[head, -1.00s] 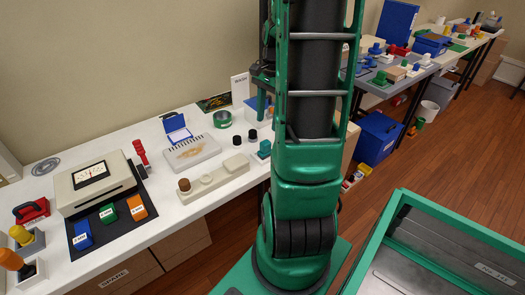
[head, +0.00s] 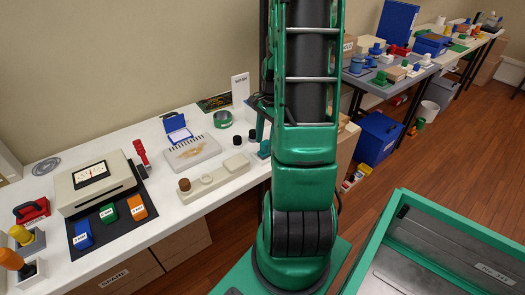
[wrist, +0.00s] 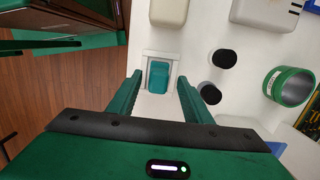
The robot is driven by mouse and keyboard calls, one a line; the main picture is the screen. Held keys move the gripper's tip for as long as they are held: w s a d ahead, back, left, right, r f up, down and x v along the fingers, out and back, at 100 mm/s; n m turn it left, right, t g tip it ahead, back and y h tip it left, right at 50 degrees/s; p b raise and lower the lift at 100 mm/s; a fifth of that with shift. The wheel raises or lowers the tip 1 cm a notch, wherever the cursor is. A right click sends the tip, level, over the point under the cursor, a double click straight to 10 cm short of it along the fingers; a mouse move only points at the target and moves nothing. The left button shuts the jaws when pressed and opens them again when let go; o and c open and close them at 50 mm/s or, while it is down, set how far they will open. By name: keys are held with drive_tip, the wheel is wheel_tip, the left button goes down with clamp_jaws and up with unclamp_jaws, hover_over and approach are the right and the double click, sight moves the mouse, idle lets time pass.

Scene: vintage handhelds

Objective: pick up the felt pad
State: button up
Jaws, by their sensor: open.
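A small teal block, which I take to be the felt pad (wrist: 159,77), sits in a pale grey holder (wrist: 148,56) on the white bench in the wrist view. In the head view the felt pad (head: 264,149) shows near the bench's right end, partly covered by my arm. My gripper (wrist: 160,80) is open and empty, with one green finger to each side of the pad in the wrist view. Its height above the pad is hard to tell, and no contact shows. In the head view my arm hides most of the gripper.
Two black cylinders (wrist: 222,60) and a green tape roll (wrist: 289,86) stand right of the gripper in the wrist view. A cream rounded block (wrist: 168,10) lies just beyond the holder. A beige meter box (head: 95,185) and a grey ridged case (head: 192,151) stand farther left on the bench.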

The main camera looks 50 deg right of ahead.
drive_tip(key=shift+f, duration=0.7)
clamp_jaws()
drive_tip(key=shift+r, duration=0.1)
drive_tip(key=shift+r, duration=0.5)
wheel_tip(320, 180, up, 3)
drive_tip(key=shift+w+f, duration=0.1)
drive_tip(key=shift+f, duration=0.1)
drive_tip(key=a+r, duration=0.7)
drive_tip(key=a, duration=0.4)
drive_tip(key=shift+s+a+r, duration=0.15)
drive_tip(key=shift+s+a, duration=0.2)
drive_tip(key=shift+a, duration=0.05)
drive_tip(key=c, duration=1)
unclamp_jaws()
drive_tip(key=shift+c, duration=0.2)
